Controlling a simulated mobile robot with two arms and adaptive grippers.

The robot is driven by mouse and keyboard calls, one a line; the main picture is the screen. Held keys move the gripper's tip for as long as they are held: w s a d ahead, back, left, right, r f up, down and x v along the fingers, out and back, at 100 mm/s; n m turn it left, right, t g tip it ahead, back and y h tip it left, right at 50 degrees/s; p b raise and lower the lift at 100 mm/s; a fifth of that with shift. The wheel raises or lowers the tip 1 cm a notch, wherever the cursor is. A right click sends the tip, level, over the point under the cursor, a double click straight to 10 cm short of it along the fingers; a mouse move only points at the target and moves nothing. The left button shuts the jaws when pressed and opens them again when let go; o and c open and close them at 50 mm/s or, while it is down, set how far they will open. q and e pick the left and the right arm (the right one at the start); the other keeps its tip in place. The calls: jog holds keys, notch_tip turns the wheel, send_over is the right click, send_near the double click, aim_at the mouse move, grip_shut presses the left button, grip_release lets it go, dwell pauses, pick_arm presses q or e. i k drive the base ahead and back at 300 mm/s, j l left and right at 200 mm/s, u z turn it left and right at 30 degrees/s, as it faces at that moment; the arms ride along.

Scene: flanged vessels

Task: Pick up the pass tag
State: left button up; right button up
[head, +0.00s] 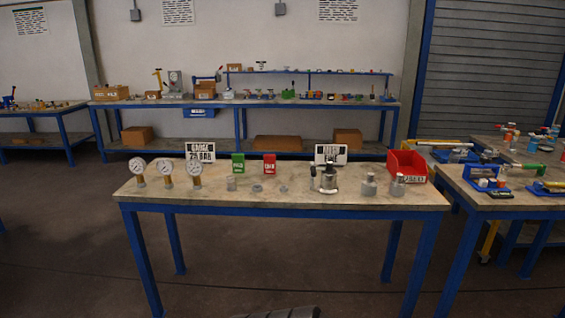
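A green tag (238,162) stands upright near the back edge of the middle table (212,201). Its lettering is too small to read, but it looks like the pass tag. A red tag (269,163) of similar size stands just right of it, with a small gap between them.
Several dial gauges (165,172) stand at the table's left. A white sign (201,151) is behind them. A metal flanged vessel (328,178) stands right of the tags, with small metal parts (369,184) and a red bin (406,165) beyond.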

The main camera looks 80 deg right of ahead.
aim_at(238, 160)
jog(key=z, duration=2.55)
jog(key=i+j+z, duration=0.25)
jog(key=z, duration=0.15)
jog(key=i+j+z, duration=0.4)
jog(key=k, duration=0.1)
